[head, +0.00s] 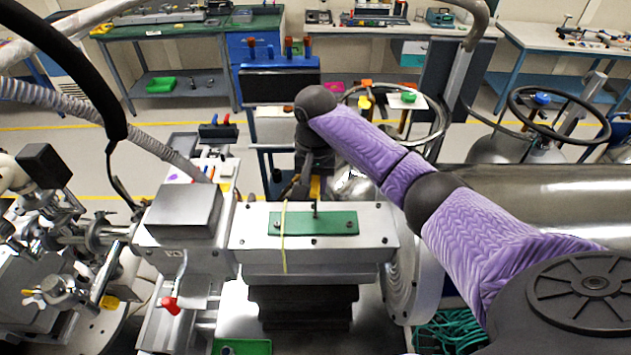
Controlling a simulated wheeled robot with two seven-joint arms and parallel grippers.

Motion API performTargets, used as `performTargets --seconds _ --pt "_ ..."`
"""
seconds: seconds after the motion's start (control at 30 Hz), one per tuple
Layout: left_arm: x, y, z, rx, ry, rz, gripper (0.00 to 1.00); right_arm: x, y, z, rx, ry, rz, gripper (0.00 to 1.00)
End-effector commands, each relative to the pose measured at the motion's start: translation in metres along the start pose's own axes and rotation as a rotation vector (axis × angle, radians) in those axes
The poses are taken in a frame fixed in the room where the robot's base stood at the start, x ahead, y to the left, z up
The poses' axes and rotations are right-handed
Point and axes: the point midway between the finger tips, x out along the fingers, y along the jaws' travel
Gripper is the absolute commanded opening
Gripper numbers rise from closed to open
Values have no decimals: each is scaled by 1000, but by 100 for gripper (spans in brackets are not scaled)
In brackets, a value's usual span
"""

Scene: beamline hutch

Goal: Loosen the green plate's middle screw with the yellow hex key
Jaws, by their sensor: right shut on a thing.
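The green plate (336,223) lies on top of the grey metal block in the centre. A dark screw (316,212) stands up at its middle, and smaller dark screw heads show near its ends. My right gripper (296,189) is behind the plate's left half, pointing down, and is shut on the yellow hex key (284,240). The thin key hangs down across the left part of the plate and the block's front, left of the middle screw and apart from it. The key's upper end is hard to see at the dark fingers. My left gripper is not in view.
A grey box (185,212) with a red-handled lever (170,304) stands left of the block. Hoses and cables arch over the left side. A large steel cylinder (560,190) lies at right. A cart with coloured-handled tools (280,85) stands behind.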

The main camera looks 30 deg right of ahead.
Motion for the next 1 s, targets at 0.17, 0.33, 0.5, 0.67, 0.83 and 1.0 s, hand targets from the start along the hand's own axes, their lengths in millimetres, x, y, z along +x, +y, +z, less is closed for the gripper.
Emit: performTargets --seconds 0.17,0.33,0.5,0.67,0.83,1.0 --pt "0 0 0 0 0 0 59 -10 -1 0 1 2 -3 0" --pt "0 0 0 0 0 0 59 -22 0 0 2 2 -2 0" --pt "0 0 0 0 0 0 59 -33 0 0 2 1 -1 0" --pt "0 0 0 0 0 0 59 -40 0 0 2 0 -1 0" --pt "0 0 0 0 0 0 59 -40 0 0 2 0 0 0" --pt "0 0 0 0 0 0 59 -40 0 0 2 0 0 0"
